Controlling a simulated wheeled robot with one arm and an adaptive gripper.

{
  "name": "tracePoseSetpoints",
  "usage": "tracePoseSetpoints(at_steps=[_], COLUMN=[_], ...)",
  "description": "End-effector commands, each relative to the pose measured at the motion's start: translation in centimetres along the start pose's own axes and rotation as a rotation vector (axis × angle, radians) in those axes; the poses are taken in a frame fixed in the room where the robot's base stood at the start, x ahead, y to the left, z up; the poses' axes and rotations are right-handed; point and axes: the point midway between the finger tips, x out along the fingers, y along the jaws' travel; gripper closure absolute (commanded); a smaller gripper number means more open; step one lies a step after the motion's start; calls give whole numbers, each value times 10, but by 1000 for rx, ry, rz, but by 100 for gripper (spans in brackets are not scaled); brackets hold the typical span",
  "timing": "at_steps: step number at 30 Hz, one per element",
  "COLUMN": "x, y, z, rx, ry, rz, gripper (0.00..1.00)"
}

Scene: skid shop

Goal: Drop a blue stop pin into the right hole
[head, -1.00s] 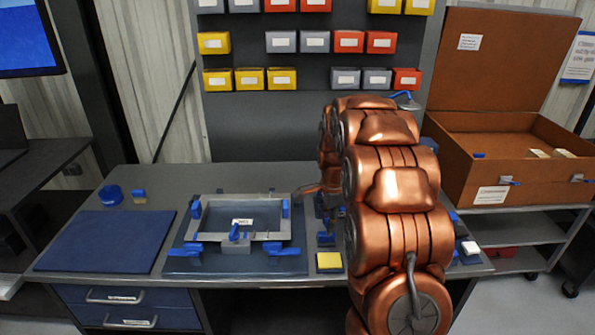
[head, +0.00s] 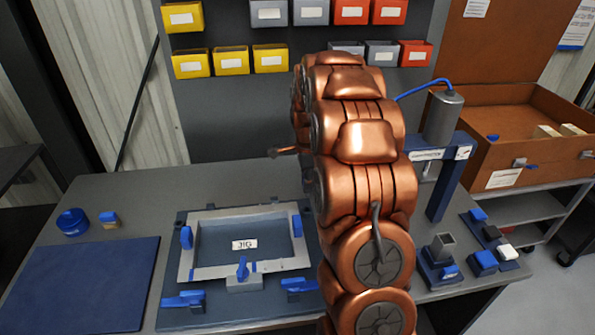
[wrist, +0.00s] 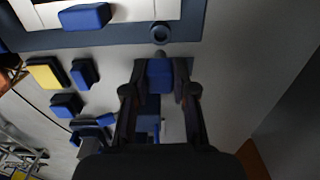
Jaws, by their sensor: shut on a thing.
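My gripper (wrist: 160,82) is shut on a blue stop pin (wrist: 160,74) in the wrist view. A grey rounded tip shows just beyond the pin. Past it, apart from the pin in the picture, is a dark ring-shaped hole (wrist: 162,33) at the edge of the blue jig base (wrist: 125,38). I cannot tell how high the pin is above it. In the head view the jig (head: 196,276), a grey frame with blue clamps, lies on its base left of my arm. My copper arm hides my gripper and the pin there.
A press (head: 442,118) and small blue blocks (head: 484,262) stand on the bench right of my arm. A blue mat (head: 80,283) lies left of the jig. Bins (head: 190,64) hang behind. A brown crate (head: 515,130) stands at the right.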

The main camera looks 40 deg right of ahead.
Motion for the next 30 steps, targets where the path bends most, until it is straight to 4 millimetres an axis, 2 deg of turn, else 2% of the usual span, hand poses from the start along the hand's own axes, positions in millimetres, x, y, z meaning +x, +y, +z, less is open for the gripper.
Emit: tracePoseSetpoints(at_steps=[8, 21, 30], x=[9, 43, 48], y=[0, 1, 0], z=[-5, -4, -3], rx=[9, 5, 4], ry=[0, 1, 0], rz=[0, 1, 0], gripper=[100, 100, 100])
